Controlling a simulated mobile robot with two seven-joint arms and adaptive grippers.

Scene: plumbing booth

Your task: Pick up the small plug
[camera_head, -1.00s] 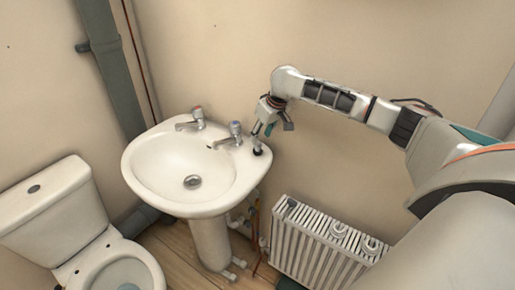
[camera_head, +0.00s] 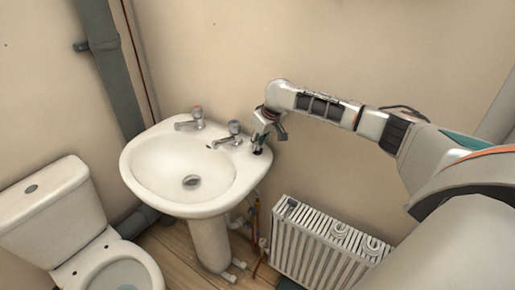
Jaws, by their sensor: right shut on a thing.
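The small plug (camera_head: 258,151) is a small dark piece on the right rim of the white sink (camera_head: 152,178), right of the blue-marked tap. My right gripper (camera_head: 259,146) points down over it from above and is shut on it. The fingers hide part of the plug, and I cannot tell whether it still touches the rim. The sink's drain (camera_head: 191,181) shows at the bottom of the basin. My left gripper is not in view.
Two taps stand at the back of the sink, one red-marked (camera_head: 197,115) and one blue-marked (camera_head: 234,131), close to my right gripper. A radiator (camera_head: 318,245) is below right, a toilet (camera_head: 55,215) at left. The wall is close behind.

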